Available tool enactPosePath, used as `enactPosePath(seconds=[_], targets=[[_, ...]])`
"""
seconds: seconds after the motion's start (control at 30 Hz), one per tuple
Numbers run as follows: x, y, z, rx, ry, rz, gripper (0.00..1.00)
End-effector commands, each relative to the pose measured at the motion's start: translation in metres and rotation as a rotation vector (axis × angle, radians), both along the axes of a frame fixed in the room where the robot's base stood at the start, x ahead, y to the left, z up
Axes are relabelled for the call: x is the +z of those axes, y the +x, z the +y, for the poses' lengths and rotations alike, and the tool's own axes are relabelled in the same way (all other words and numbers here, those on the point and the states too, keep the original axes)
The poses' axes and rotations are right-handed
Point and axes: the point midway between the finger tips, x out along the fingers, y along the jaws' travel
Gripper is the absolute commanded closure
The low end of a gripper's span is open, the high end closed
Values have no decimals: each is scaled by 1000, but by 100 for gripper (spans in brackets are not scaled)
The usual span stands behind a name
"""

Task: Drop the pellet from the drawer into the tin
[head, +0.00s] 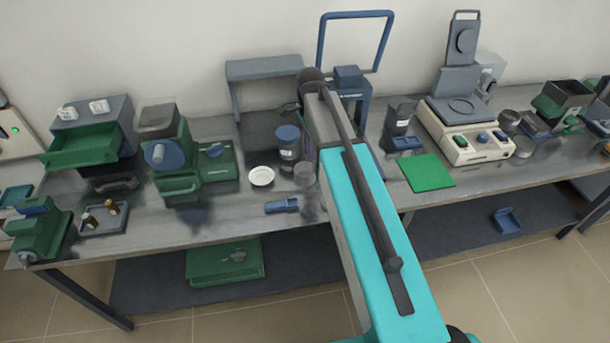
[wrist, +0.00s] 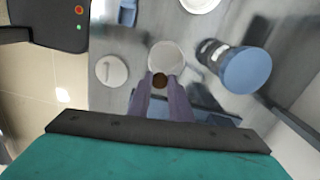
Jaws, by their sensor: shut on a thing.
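In the wrist view my gripper (wrist: 160,84) is shut on a small brown pellet (wrist: 160,79) between its fingertips. The fingertips and pellet overlap the near edge of a round, pale grey tin (wrist: 166,54); I cannot tell the height between them. The tin also shows as a small grey cylinder in the head view (head: 305,174), just left of my arm. There my arm hides the gripper and pellet. The green drawer (head: 84,147) at the far left of the bench is pulled open, and I see no pellet in it.
A blue-lidded jar (wrist: 245,70) stands close to the tin. A round pale disc (wrist: 112,70) lies on its other side. A white dish (head: 261,176) and a blue object (head: 281,206) lie nearby. A green machine (head: 180,160) stands further left.

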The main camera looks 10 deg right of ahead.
Motion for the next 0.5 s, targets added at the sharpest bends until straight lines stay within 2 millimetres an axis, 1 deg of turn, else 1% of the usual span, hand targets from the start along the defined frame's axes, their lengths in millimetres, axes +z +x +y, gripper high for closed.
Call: enactPosePath(seconds=[0.3, 0.5], targets=[[-1, 0, -1, 1, 0, 0, 100], [-10, 0, -2, 1, 0, 0, 100]])
